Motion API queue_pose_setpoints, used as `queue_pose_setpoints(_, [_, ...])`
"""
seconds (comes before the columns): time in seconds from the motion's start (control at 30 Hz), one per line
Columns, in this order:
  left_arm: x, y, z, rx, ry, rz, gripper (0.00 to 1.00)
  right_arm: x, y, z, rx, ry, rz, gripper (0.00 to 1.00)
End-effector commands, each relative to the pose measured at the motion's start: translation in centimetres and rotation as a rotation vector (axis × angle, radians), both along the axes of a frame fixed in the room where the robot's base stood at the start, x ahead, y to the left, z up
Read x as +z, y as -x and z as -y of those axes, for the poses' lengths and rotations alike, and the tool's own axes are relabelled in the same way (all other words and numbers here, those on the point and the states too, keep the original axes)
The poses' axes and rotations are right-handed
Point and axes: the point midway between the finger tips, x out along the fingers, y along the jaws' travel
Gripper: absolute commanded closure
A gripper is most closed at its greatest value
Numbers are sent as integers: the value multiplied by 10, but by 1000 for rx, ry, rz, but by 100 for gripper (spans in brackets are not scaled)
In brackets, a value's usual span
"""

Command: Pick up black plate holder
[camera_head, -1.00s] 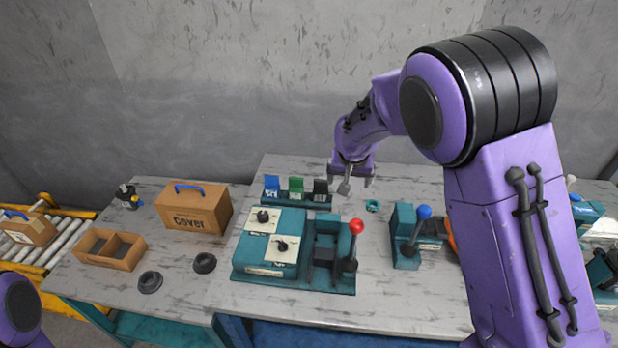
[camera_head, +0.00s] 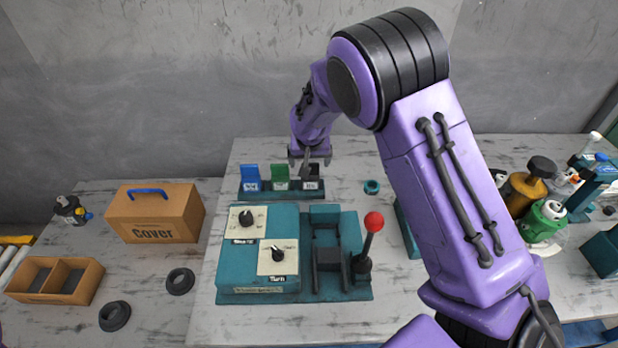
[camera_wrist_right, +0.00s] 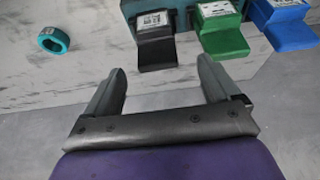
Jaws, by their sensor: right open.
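The black plate holder (camera_head: 311,180) stands at the right end of a teal rack (camera_head: 283,194), beside the green holder (camera_head: 280,175) and the blue holder (camera_head: 250,174). In the right wrist view the black plate holder (camera_wrist_right: 155,45) lies ahead of the fingers, a little left of the middle of the gap. My right gripper (camera_head: 310,158) is just above and behind the black holder. In the right wrist view its two fingers (camera_wrist_right: 160,85) are apart with nothing between them. My left gripper is not in view.
A teal ring (camera_head: 372,187) lies right of the rack. A teal machine with dials and a red-knobbed lever (camera_head: 372,222) stands in front. A Cover box (camera_head: 155,213), an open wooden tray (camera_head: 55,280) and black rings are at left. Bottles (camera_head: 546,222) stand at right.

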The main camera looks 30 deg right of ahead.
Motion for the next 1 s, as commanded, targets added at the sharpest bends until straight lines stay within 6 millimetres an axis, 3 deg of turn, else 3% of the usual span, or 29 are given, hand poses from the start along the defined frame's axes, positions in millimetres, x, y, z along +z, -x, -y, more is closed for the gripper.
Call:
queue_pose_setpoints(0.4, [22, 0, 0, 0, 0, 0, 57, -56, -12, 13, -3, 1, -1, 11])
queue_pose_setpoints(0.63, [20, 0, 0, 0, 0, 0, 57, -61, -13, 13, -3, 1, 0, 11])
queue_pose_setpoints(0.67, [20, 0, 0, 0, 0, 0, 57, -61, -13, 13, -3, 1, 0, 14])
queue_pose_setpoints(0.83, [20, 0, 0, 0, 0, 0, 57, -61, -13, 13, -3, 1, 0, 69])
queue_pose_setpoints(1.0, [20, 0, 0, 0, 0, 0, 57, -60, -13, 13, -3, 1, 0, 70])
